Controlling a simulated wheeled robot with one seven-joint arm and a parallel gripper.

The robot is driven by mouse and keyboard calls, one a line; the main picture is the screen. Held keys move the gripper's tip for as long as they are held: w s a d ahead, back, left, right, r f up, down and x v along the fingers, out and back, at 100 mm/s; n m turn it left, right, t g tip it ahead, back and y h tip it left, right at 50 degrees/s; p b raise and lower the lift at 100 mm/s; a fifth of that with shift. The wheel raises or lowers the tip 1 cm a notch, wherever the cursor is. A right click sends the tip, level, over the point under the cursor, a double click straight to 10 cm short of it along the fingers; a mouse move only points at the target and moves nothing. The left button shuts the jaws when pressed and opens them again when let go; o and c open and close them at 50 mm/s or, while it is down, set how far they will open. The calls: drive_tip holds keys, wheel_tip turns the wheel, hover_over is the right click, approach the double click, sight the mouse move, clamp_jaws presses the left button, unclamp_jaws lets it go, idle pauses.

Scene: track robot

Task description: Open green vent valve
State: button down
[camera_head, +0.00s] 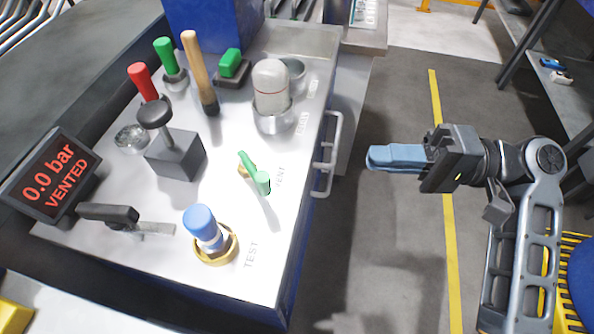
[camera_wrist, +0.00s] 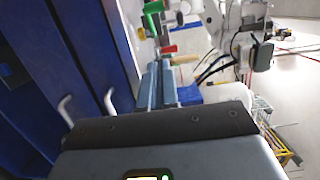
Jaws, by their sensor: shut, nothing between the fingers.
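The green vent valve (camera_head: 255,172) is a small green lever on the grey panel top (camera_head: 245,110), beside lettering that ends in "ENT". It slants from upper left to lower right, its thicker end toward the panel's right edge. My gripper (camera_head: 372,157) is to the right of the panel, over the floor and apart from the valve. Its blue fingers are shut with nothing between them. In the wrist view the fingers (camera_wrist: 157,70) point toward coloured handles on the panel; which one is the vent valve I cannot tell.
A display (camera_head: 52,175) reads 0.0 bar, VENTED. A blue-topped fitting (camera_head: 202,222) in a gold ring stands near the valve. A grey cylinder (camera_head: 271,85) stands behind it, and a black knob (camera_head: 155,113) to its left. A metal handle (camera_head: 330,155) juts from the panel's right side.

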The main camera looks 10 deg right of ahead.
approach(252, 168)
drive_tip(key=w+r, duration=0.1)
drive_tip(key=a, duration=0.1)
drive_tip(key=s+a+p, duration=0.1)
drive_tip(key=a, duration=0.1)
drive_tip(key=shift+a+r, duration=0.15)
drive_tip(key=shift+s+a, duration=0.3)
drive_tip(key=shift+a, duration=0.1)
drive_tip(key=shift+s+a+p, duration=0.1)
drive_tip(key=shift+p, duration=0.2)
